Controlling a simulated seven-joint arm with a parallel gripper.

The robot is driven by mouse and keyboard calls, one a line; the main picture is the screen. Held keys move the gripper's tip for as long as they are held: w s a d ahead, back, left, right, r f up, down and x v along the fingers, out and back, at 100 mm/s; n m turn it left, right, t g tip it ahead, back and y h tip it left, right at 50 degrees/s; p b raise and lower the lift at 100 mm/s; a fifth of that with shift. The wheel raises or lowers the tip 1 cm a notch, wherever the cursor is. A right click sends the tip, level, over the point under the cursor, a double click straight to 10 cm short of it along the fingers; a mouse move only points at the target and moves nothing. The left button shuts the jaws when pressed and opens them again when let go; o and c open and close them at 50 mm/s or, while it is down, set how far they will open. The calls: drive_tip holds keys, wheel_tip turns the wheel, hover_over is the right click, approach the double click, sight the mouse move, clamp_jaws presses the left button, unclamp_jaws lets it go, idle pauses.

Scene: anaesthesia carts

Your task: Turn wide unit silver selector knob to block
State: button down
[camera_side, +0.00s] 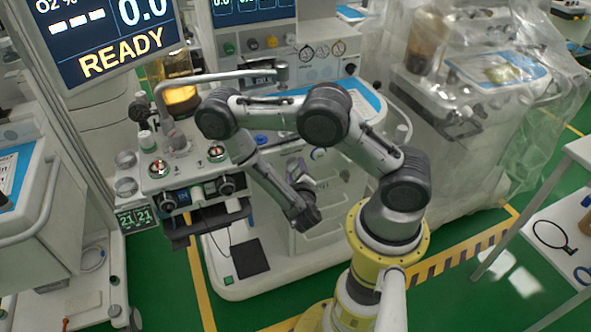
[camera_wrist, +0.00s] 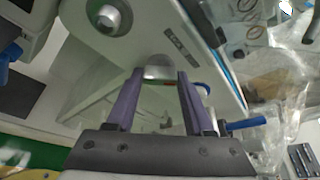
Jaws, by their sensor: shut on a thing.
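The silver selector knob (camera_wrist: 158,72) shows in the wrist view as a small rounded metallic piece between the tips of my gripper (camera_wrist: 157,80). The two purple fingers stand on either side of it and are closed on it. The knob sits at the edge of a pale panel, with a small dark label (camera_wrist: 182,45) up and right of it. Its pointer and the setting it faces cannot be made out. In the side view my gripper (camera_side: 295,170) is at the front of the wide white unit (camera_side: 345,190); the knob cannot be made out there.
A second round silver fitting (camera_wrist: 108,18) is on the panel at upper left in the wrist view. A blue handle (camera_wrist: 245,124) lies close right of the fingers. In the side view, a knob-covered cart (camera_side: 190,165) stands left and a plastic-draped machine (camera_side: 480,110) right.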

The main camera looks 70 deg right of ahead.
drive_tip(key=shift+n, duration=0.3)
drive_tip(key=n+h, duration=0.2)
drive_tip(key=shift+a+f+n+g, duration=0.1)
drive_tip(key=shift+n+g, duration=0.2)
drive_tip(key=shift+n, duration=0.1)
drive_tip(key=n, duration=0.2)
drive_tip(key=n+h, duration=0.1)
drive_tip(key=n, duration=0.1)
drive_tip(key=shift+f+h, duration=0.15)
drive_tip(key=shift+h, duration=0.15)
drive_tip(key=n+t+h, duration=0.1)
drive_tip(key=n, duration=0.3)
drive_tip(key=shift+f, duration=0.1)
drive_tip(key=n+t+h, duration=0.1)
drive_tip(key=n+t, duration=0.1)
drive_tip(key=n, duration=0.3)
drive_tip(key=shift+f+n+t, duration=0.1)
drive_tip(key=shift+n+t, duration=0.2)
drive_tip(key=shift+n, duration=0.2)
drive_tip(key=shift+c, duration=1.4)
unclamp_jaws()
